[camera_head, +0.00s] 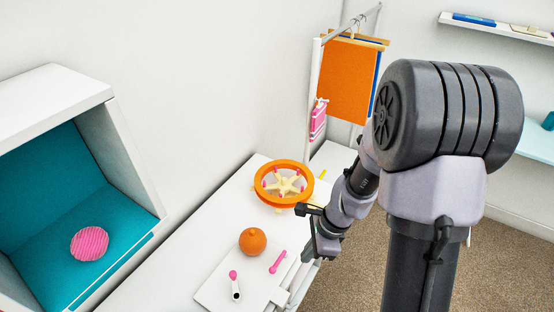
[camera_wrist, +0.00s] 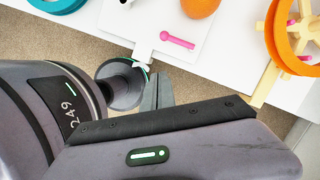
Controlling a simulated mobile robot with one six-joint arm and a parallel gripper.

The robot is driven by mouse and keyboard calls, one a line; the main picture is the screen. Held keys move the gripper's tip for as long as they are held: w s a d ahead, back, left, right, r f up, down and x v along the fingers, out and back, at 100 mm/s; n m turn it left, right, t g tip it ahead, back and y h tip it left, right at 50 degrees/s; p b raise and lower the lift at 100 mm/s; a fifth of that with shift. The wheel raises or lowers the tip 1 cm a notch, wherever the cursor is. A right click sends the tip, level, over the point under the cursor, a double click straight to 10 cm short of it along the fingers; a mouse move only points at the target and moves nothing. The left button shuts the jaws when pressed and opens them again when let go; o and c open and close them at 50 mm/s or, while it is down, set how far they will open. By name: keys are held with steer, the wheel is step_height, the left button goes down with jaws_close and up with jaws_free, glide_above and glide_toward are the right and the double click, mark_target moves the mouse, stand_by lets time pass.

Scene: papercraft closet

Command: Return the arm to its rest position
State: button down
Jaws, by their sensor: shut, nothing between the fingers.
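My gripper (camera_wrist: 157,80) shows in the wrist view as two grey fingers held together, with nothing between them. It is over the carpet side of the white tabletop's front edge. In the head view my gripper (camera_head: 322,246) is small and partly hidden at the table's right edge, below my folded arm. My arm's large dark joint fills the upper right there. The fingers touch no object that I can see.
The white table (camera_head: 180,268) holds an orange ball (camera_head: 253,241), a pink stick (camera_head: 278,262), a pink-and-white piece (camera_head: 235,285) and an orange ring with a yellow star (camera_head: 284,184). A teal-lined box (camera_head: 130,262) holds a pink striped ball (camera_head: 89,244). Carpet (camera_head: 500,265) is clear right.

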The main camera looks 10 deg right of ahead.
step_height(320, 180, up, 7)
steer(key=a+n+t+b, duration=0.1)
steer(key=a+n+b, duration=0.1)
steer(key=a+n, duration=0.15)
steer(key=s+a+r+n+t+h+b, duration=0.1)
steer(key=s+a+r+n+t+b, duration=0.2)
steer(key=s+r+n, duration=0.8)
step_height(320, 180, up, 2)
steer(key=shift+s+a+n+t, duration=0.3)
steer(key=shift+a+n+t, duration=0.15)
steer(key=shift+n, duration=0.4)
